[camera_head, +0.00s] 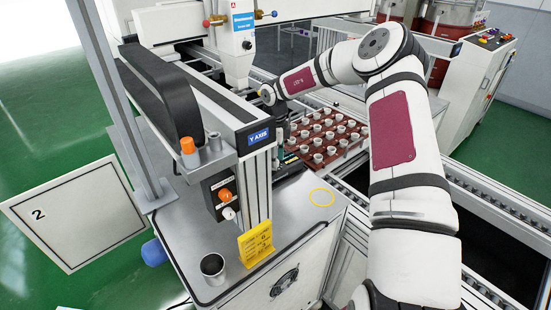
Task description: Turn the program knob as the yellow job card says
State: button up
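A yellow job card (257,243) stands on the grey cabinet top; its print is too small to read. Behind it, a dark control box (213,197) is mounted on the Y-axis post. It carries an orange round control (225,195) and a white knob (229,213) below it. I cannot tell which is the program knob or read its setting. My arm reaches up and bends left over the conveyor. My gripper (288,152) is a dark shape behind the Y-axis post, well apart from the box. Its fingers are too small and partly hidden to judge.
A metal cup (213,268) stands at the cabinet's front left. A red tray (345,152) of small white pots lies beyond my gripper. The Y-axis beam (259,137) and a slanted metal post (115,100) are obstacles.

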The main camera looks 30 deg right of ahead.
jog(key=shift+r, duration=0.1)
notch_tip(320, 180, up, 12)
dwell(0.6)
dwell(0.4)
